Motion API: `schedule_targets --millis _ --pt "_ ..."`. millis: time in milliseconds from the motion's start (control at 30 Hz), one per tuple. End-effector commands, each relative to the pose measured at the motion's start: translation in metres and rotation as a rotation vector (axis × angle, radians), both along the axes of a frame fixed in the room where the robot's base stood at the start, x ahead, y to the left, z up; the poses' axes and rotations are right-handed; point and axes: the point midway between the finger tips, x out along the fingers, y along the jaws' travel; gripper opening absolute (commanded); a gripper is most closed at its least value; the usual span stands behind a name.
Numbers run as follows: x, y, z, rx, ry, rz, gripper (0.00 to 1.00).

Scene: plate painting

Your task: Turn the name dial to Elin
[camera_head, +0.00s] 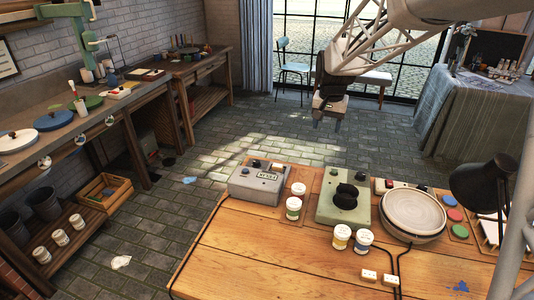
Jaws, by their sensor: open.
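A grey box (258,185) sits at the back left of the wooden table, with a small white name window (268,176) on its front. The lettering in the window is too small to read surely. A dark knob (256,164) is on top of the box and another dark part is at its right. My gripper (327,118) hangs open and empty in the air, pointing down, above and to the right of the grey box. It touches nothing.
A green box with a black knob (345,195) stands right of the grey box, then a round plate (413,214) and a black lamp (482,184). Several paint jars, one of them a white-lidded jar (293,207), stand between and in front. The table's front left (235,255) is clear.

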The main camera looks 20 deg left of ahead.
Motion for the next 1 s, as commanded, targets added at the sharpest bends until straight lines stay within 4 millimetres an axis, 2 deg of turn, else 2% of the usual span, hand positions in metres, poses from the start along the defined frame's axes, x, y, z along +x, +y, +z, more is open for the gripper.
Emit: schedule_targets --millis 100,400,667,1000 --pt "0.021 0.024 -0.015 -0.001 0.009 0.0 0.59" --pt "0.068 0.083 -0.056 -0.004 0.029 -0.003 0.59" --pt "0.101 0.136 -0.097 -0.008 0.048 -0.007 0.59" --pt "0.136 0.208 -0.16 -0.015 0.069 -0.012 0.59"
